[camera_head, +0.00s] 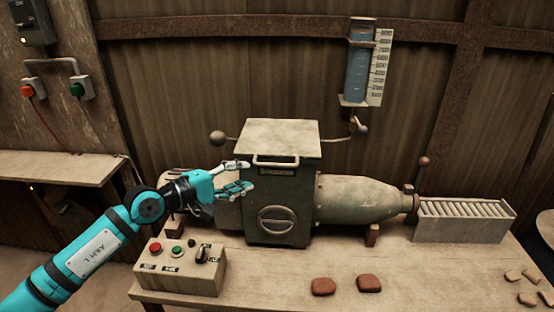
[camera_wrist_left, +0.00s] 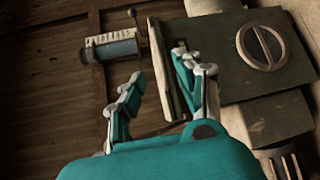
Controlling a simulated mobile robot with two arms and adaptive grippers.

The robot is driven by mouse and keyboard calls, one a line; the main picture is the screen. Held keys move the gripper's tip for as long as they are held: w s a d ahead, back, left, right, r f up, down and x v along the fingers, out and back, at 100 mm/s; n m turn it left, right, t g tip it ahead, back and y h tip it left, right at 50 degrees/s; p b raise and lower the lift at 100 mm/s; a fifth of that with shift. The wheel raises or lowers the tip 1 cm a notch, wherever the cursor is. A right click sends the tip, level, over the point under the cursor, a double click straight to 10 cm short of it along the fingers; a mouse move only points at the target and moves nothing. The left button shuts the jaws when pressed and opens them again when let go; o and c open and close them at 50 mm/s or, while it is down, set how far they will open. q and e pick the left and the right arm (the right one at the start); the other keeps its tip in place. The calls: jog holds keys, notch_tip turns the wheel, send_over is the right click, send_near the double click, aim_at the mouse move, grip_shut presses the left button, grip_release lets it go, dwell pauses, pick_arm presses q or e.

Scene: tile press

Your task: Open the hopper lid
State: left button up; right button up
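The hopper lid (camera_head: 283,135) is a pale flat plate, lying closed on top of the dark green hopper box (camera_head: 265,205). Its bar handle (camera_head: 275,161) is at the front edge. My left gripper (camera_head: 243,178) is open and empty, just left of the handle and in front of the box's left side. In the left wrist view, my left gripper (camera_wrist_left: 165,88) has its fingers spread, with the lid's edge (camera_wrist_left: 163,75) between and beyond them; the right finger partly covers the handle area. I cannot tell whether it touches. My right gripper is out of view.
A control box (camera_head: 178,268) with buttons stands below my left arm. Ball-ended levers (camera_head: 217,137) flank the hopper. A grey barrel (camera_head: 360,198) leads right to a roller tray (camera_head: 465,220). A water gauge (camera_head: 360,70) hangs behind. Reddish tiles (camera_head: 323,286) lie in front.

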aim_at(274, 165)
pick_arm(q)
jog(key=p+x, duration=0.2)
jog(key=x, duration=0.9)
jog(key=shift+w+d, duration=0.2)
jog(key=shift+c, duration=0.4)
grip_shut()
jog(key=shift+r, duration=0.15)
